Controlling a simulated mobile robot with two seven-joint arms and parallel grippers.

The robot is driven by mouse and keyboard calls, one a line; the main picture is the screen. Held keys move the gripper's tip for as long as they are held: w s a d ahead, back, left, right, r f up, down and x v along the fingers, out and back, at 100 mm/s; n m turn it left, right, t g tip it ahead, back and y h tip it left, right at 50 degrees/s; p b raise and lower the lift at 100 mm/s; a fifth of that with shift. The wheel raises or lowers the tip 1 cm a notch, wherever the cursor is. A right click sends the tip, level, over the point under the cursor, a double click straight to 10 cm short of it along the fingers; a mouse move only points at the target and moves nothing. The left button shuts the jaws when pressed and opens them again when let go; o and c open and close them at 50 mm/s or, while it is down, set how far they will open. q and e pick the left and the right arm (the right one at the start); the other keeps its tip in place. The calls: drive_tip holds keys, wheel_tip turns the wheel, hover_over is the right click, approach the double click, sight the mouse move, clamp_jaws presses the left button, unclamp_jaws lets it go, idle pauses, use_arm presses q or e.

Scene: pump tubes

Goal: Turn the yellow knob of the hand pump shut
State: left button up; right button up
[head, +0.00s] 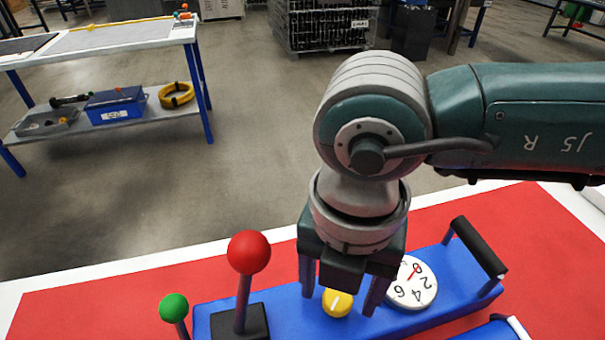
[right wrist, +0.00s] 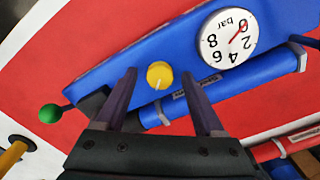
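The hand pump is a long blue body (head: 445,285) on a red mat. Its yellow knob (head: 337,303) has a white line across it and also shows in the right wrist view (right wrist: 160,75). My right gripper (head: 340,300) points down over the knob, with one finger to each side of it. In the right wrist view its fingers (right wrist: 162,80) are spread, with visible gaps to the knob on both sides. Nothing is held between them. My left gripper is not in view.
A pressure dial (head: 418,287) lies right of the knob, and a black handle (head: 478,247) stands at the pump's right end. A red ball lever (head: 248,254) and a green ball lever (head: 174,308) rise on the left. A workbench (head: 110,38) stands behind.

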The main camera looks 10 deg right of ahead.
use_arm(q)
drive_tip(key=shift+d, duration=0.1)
use_arm(e)
clamp_jaws()
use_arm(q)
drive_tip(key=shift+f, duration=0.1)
use_arm(e)
drive_tip(key=shift+n, duration=0.3)
drive_tip(key=n+b, duration=0.1)
drive_tip(key=n, duration=0.3)
drive_tip(key=shift+n+b, duration=0.3)
drive_tip(key=n+b, duration=0.1)
drive_tip(key=n, duration=0.2)
drive_tip(key=shift+n, duration=0.3)
use_arm(q)
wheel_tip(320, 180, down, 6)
drive_tip(key=b, duration=0.3)
use_arm(e)
drive_tip(key=n, duration=0.5)
drive_tip(key=shift+f, duration=0.1)
use_arm(q)
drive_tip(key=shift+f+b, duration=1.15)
drive_tip(key=shift+b, duration=0.3)
use_arm(e)
drive_tip(key=shift+n, duration=2)
drive_tip(key=shift+o, duration=0.4)
unclamp_jaws()
